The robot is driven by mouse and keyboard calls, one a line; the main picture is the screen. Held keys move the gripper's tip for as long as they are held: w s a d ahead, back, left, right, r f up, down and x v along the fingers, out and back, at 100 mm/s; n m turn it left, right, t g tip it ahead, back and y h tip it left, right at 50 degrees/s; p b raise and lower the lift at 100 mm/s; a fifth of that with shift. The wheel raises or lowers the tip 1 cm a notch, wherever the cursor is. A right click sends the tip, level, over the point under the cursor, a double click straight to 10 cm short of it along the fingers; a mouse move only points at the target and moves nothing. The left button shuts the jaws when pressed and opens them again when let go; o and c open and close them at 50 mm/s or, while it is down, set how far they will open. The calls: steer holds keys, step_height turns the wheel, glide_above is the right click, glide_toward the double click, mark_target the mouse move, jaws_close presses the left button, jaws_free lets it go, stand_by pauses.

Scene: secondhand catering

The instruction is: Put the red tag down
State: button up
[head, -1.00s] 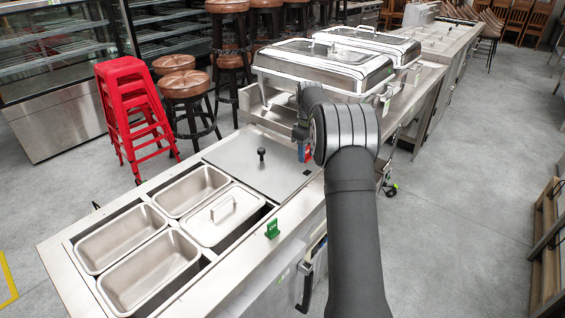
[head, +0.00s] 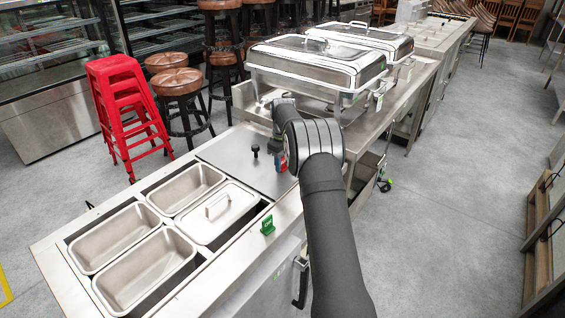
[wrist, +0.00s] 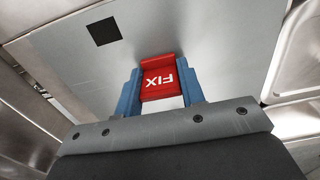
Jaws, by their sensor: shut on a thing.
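The red tag (wrist: 159,78), marked "FIX", sits between the blue fingers of my gripper (wrist: 160,88) in the wrist view. The gripper is shut on it. In the head view, my gripper (head: 281,163) is over the right part of the flat steel cover on the counter, right of its black knob. A little red of the tag shows there beside the blue fingers. The wrist view shows the grey cover (wrist: 210,40) behind the tag, with a black square (wrist: 103,31) on it. I cannot tell whether the tag touches the cover.
A green tag (head: 267,225) stands on the counter's front edge. Open steel pans (head: 115,237) and a lidded pan (head: 217,213) lie left of the cover. Chafing dishes (head: 318,62) stand behind my gripper. The black knob (head: 255,151) sticks up from the cover.

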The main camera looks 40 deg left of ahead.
steer(key=shift+f, duration=0.1)
steer(key=o, duration=1)
step_height(320, 180, up, 12)
steer(key=shift+r, duration=0.15)
steer(key=shift+f, duration=4.2)
steer(key=shift+f, duration=0.1)
